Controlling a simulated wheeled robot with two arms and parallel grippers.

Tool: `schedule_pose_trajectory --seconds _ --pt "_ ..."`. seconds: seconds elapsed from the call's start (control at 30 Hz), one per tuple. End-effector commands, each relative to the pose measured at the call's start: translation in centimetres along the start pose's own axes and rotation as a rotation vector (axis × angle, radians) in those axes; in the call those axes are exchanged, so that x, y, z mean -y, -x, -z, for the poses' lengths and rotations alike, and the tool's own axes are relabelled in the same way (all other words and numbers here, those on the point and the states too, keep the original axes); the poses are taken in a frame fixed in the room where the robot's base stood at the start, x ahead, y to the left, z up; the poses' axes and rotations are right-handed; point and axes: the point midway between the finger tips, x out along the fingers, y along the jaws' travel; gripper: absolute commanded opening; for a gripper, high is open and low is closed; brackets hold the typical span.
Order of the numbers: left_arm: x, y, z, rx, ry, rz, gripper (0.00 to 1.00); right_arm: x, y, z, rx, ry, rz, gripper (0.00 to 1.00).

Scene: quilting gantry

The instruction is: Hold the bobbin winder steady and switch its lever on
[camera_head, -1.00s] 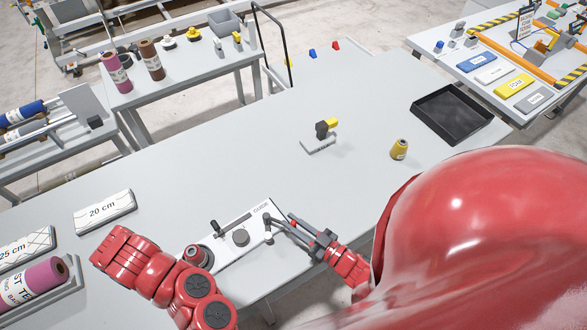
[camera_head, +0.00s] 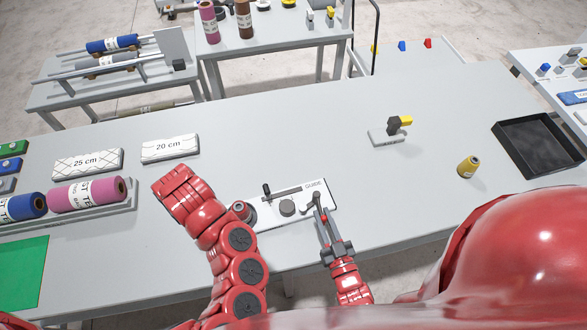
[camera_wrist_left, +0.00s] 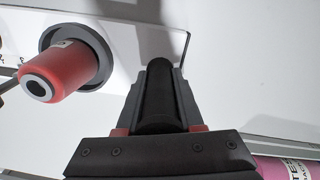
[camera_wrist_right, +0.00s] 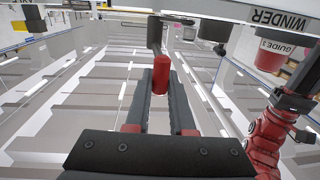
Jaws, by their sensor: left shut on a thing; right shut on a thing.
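The bobbin winder (camera_head: 272,218) is a white plate with a dark round knob, a dark upright post and a "GUIDE" label, lying on the grey table. My right gripper (camera_head: 319,212) is at its right end. In the right wrist view, its fingers are shut on the red grip of the lever (camera_wrist_right: 161,80). My left gripper (camera_wrist_left: 157,78) is hidden behind its own arm in the head view. In the left wrist view it is shut on a black cylindrical handle (camera_wrist_left: 157,98) at the plate's edge. A red bobbin with a grey flange (camera_wrist_left: 65,72) stands beside it.
A yellow thread cone (camera_head: 468,166), a small block with a yellow top (camera_head: 386,137) and a black tray (camera_head: 538,146) are on the right. Pattern blocks (camera_head: 170,148) and a pink roll (camera_head: 88,195) are on the left. The table behind the winder is clear.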

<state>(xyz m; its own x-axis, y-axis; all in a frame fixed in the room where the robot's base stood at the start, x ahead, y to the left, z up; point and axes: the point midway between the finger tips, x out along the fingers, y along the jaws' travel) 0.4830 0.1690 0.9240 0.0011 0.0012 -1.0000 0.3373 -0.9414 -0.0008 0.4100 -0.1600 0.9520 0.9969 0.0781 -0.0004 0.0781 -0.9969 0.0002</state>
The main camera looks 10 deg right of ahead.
Motion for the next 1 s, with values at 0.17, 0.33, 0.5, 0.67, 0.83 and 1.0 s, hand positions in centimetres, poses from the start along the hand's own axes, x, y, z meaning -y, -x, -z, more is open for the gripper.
schedule_pose_trajectory --seconds 0.17,0.33,0.5,0.67,0.83,1.0 --pt "-0.2 -0.2 -0.2 0.007 -0.003 -0.002 0.00 1.3 -0.3 0.0 -0.002 -0.001 0.003 0.00" --pt "-0.2 -0.2 -0.2 0.007 -0.003 -0.003 0.00 2.2 -0.6 0.0 -0.002 0.000 0.003 0.00" --pt "-0.2 -0.2 -0.2 0.006 -0.003 -0.003 0.00 2.8 -0.9 0.0 -0.002 0.001 0.003 0.00" --pt "-0.2 -0.1 -0.2 0.006 -0.003 -0.003 0.00 3.0 -1.1 0.0 -0.003 0.001 0.002 0.00" --pt "-0.2 -0.1 -0.2 0.006 -0.004 -0.003 0.00 3.2 -1.1 0.1 -0.003 0.001 0.003 0.00" --pt "-0.2 -0.1 -0.2 0.005 -0.004 -0.004 0.00 3.2 -1.1 0.1 -0.004 0.002 0.003 0.00"
